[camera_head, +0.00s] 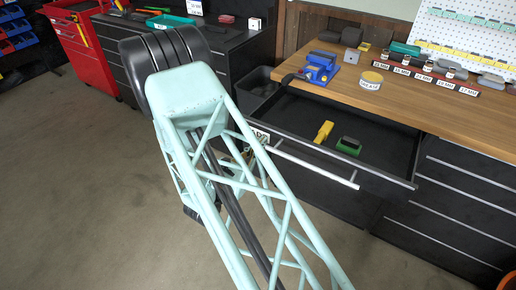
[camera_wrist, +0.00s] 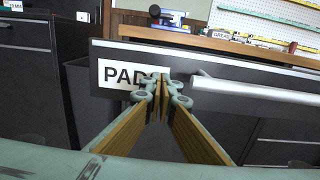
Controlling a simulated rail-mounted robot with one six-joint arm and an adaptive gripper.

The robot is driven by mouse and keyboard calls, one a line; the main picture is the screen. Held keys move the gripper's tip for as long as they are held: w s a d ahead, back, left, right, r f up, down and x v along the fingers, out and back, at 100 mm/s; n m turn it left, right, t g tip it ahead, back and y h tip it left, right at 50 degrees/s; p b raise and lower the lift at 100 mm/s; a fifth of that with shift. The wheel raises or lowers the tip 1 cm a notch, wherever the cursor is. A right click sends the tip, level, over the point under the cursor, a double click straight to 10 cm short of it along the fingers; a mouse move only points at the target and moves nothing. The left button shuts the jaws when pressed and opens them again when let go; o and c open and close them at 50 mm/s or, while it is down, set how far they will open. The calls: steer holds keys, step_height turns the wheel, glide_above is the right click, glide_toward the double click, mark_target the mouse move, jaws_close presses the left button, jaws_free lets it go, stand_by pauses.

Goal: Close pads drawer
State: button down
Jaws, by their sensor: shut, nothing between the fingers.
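The pads drawer (camera_head: 384,158) is pulled out from under the wooden bench top in the head view. A yellow item (camera_head: 323,132) and a green item (camera_head: 348,146) lie inside it. Its dark front (camera_wrist: 230,68) fills the middle of the wrist view, with a white "PAD..." label (camera_wrist: 116,75) partly hidden by my fingers. A silver bar handle (camera_wrist: 250,93) is right of the fingertips; it also shows in the head view (camera_head: 305,165). My gripper (camera_wrist: 164,86) is shut and empty, its tips before the label's right end. I cannot tell whether they touch the front.
The bench top (camera_head: 425,108) holds a blue vise (camera_head: 318,69), a round tin (camera_head: 371,81) and a row of labelled items. Shut drawers (camera_head: 460,195) are at the right. A red cabinet (camera_head: 78,45) stands far left. The floor at left is clear.

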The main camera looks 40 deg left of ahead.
mark_target(285, 123)
steer(key=shift+w, duration=0.3)
steer(key=shift+w, duration=0.15)
steer(key=w+a+b, duration=0.1)
steer(key=w, duration=0.9)
steer(key=w+a+b, duration=0.1)
steer(key=w, duration=0.9)
steer(key=w+a+b, duration=0.1)
steer(key=w+a, duration=0.1)
steer(key=w, duration=0.8)
steer(key=shift+w+b, duration=0.35)
steer(key=shift+w, duration=0.6)
steer(key=shift+w+a+r, duration=0.1)
steer(key=shift+a, duration=0.05)
steer(key=shift+r, duration=0.1)
steer(key=shift+s+d, duration=0.2)
steer(key=shift+s, duration=0.35)
steer(key=s, duration=0.4)
steer(key=s+d+p, duration=0.1)
steer(key=s, duration=0.8)
steer(key=shift+d+f+p, duration=0.2)
steer(key=shift+d+p, duration=0.05)
steer(key=shift+p, duration=0.1)
